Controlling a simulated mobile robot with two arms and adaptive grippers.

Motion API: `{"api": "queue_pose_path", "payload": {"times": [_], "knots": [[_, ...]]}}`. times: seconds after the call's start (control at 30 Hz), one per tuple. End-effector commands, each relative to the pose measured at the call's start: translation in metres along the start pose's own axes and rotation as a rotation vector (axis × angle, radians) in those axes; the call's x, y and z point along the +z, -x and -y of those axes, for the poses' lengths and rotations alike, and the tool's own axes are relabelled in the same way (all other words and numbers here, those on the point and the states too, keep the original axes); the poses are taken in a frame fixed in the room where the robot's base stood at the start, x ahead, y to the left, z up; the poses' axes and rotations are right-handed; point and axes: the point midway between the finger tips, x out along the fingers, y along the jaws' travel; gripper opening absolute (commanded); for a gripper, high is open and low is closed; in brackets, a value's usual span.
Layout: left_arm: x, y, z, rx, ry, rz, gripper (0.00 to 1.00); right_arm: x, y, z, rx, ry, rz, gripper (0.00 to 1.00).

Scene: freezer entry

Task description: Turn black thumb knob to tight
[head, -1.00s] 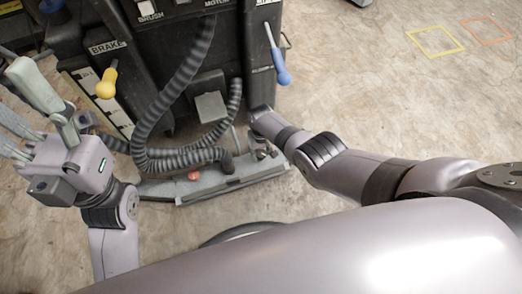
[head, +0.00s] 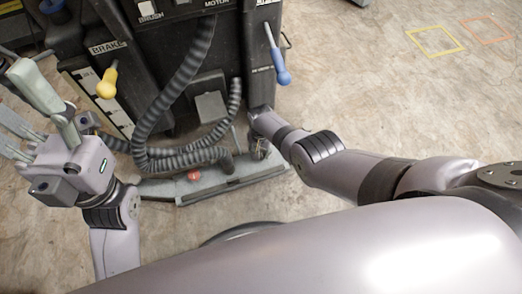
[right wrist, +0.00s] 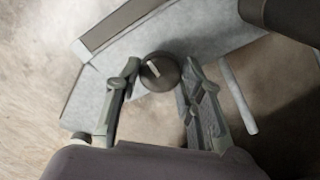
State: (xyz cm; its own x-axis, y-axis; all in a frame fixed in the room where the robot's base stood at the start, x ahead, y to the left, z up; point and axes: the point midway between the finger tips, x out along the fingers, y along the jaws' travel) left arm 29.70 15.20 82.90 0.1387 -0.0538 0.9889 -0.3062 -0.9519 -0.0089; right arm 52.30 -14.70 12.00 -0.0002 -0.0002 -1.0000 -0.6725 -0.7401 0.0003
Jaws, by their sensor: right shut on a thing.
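The black thumb knob (right wrist: 160,72), round with a pale line across its top, sits between the fingertips of my right gripper (right wrist: 161,74) in the right wrist view. The gripper is shut on it. In the head view only a small part of my right gripper (head: 259,149) shows, low at the machine's right side, and I cannot make out the black knob there. My left gripper (head: 14,100) is at the left of the head view, with its fingers apart, empty and away from the knob.
The dark cleaning machine (head: 190,60) carries a yellow-handled brake lever (head: 107,84), a blue-handled lever (head: 282,76) and ribbed hoses (head: 165,110). A grey squeegee bar (head: 225,180) with a red knob (head: 193,175) lies low in front.

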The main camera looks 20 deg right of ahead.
Motion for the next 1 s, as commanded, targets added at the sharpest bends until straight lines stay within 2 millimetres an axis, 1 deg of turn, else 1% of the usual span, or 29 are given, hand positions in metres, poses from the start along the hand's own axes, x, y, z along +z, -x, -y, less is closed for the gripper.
{"api": "queue_pose_path", "payload": {"times": [0.2,0.57,0.6,0.87,1.0], "knots": [[0.0000,0.0001,0.0000,-0.001,0.000,0.000,0.56,0.0016,-0.0006,-0.0001,0.001,-0.029,0.003,0.08],[0.0000,0.0003,-0.0002,0.001,0.000,0.001,0.56,0.0015,-0.0006,-0.0001,0.000,-0.031,0.003,0.08],[0.0000,0.0003,-0.0002,0.001,0.001,0.001,0.56,0.0014,-0.0005,0.0000,0.000,-0.031,0.003,0.38],[0.0001,0.0008,-0.0010,0.009,0.001,0.003,0.56,0.0006,-0.0002,0.0000,0.000,-0.029,0.001,0.56],[0.0001,0.0009,-0.0012,0.010,0.002,0.004,0.56,0.0002,-0.0001,0.0000,0.000,-0.029,0.001,0.56]]}}
